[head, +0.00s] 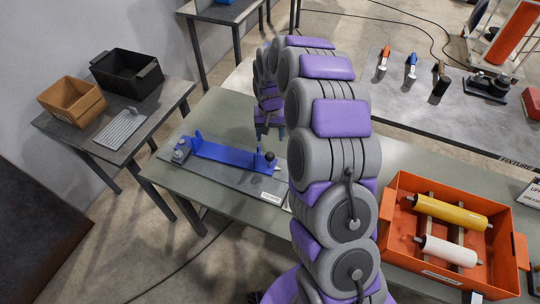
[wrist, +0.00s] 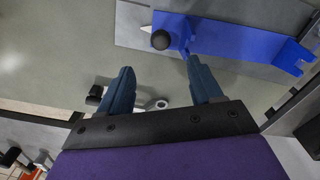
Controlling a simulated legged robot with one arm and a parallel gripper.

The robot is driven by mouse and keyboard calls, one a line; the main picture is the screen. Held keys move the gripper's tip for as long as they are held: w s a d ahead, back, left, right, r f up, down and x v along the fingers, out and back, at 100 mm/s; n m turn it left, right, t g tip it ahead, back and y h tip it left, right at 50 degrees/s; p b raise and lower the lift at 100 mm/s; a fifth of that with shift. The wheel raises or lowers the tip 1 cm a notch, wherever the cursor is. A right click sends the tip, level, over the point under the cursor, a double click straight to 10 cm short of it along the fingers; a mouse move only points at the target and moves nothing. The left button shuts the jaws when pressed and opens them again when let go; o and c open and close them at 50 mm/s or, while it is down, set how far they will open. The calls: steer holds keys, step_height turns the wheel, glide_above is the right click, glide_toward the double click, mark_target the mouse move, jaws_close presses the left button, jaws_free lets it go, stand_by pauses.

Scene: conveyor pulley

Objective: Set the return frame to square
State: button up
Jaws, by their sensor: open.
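The blue return frame (head: 232,155) lies on a grey base plate (head: 225,181) on the green table, with an upright bracket at each end. A black ball knob (head: 269,157) stands at its right end, and a grey block (head: 180,152) is at its left end. In the wrist view the frame (wrist: 235,42) is at the upper right, with the knob (wrist: 160,40) and a pale pointed tip beside it. My gripper (head: 270,134) is open and empty, above the table near the knob end. I cannot tell whether the frame is square to the plate.
An orange crate (head: 398,229) with a yellow roller (head: 450,211) and a white roller (head: 447,250) stands at the right. A ring-ended metal piece (wrist: 155,104) lies beyond my fingers. A side table (head: 150,141) holds two bins. A tool bench (head: 400,105) is behind.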

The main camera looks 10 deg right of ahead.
mark_target(270, 154)
step_height(270, 154, down, 12)
steer(key=shift+b, duration=0.75)
steer(key=shift+a, duration=0.1)
steer(key=shift+c, duration=0.2)
jaws_close()
